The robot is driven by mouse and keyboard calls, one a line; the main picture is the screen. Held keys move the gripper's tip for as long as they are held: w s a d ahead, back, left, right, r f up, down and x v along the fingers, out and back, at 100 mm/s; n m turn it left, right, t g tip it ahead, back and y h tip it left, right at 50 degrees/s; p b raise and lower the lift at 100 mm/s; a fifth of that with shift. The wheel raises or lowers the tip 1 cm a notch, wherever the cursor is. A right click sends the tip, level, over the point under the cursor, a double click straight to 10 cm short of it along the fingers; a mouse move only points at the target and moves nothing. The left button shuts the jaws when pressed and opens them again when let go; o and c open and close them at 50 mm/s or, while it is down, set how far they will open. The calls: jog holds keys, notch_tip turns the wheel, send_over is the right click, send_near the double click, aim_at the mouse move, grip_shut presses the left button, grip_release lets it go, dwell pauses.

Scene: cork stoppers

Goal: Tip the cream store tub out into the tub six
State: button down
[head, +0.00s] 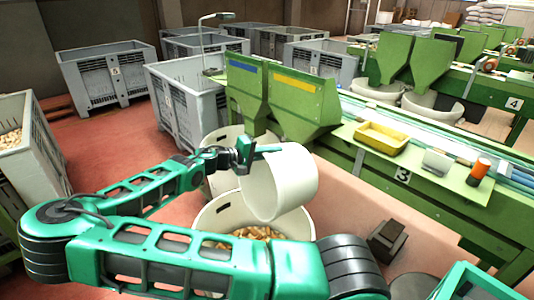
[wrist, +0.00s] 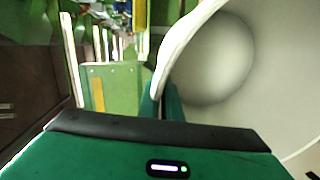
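A cream tub (head: 285,188), most likely the store tub, hangs tilted on its side in my gripper (head: 258,152). My gripper is shut on its rim. In the wrist view the tub (wrist: 285,75) shows a smooth pale inside with no corks visible, and my green fingers (wrist: 165,103) meet its wall. Below it stands a wider cream tub (head: 208,218) with cork stoppers (head: 258,232) in it. The held tub is over this tub's right and back part. No number shows on either tub, so I cannot tell which is tub six. My arm hides the lower tub's front.
Another cream tub (head: 222,180) stands behind, under the green hoppers (head: 300,100). A green bench with a yellow tray (head: 382,137) and an orange-black cylinder (head: 479,170) runs along the right. Grey crates (head: 105,78) stand at the back; a grey crate of corks (head: 40,155) is at left.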

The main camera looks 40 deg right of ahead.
aim_at(303, 147)
jog(key=d+y, duration=0.2)
jog(key=d, duration=0.2)
jog(key=s+d+y, duration=0.1)
jog(key=d+y, duration=0.2)
jog(key=d, duration=0.2)
jog(key=d+y, duration=0.2)
jog(key=d, duration=0.2)
jog(key=shift+s+d+f+t+y, duration=0.3)
jog(key=shift+s+f+t, duration=0.05)
jog(key=shift+f+t, duration=0.05)
jog(key=d+f+t+y, duration=0.1)
jog(key=d+f+y, duration=0.2)
jog(key=f+y, duration=0.5)
jog(key=shift+s+f+y, duration=0.15)
jog(key=shift+f+y, duration=0.25)
jog(key=shift+f, duration=0.05)
dwell(0.7)
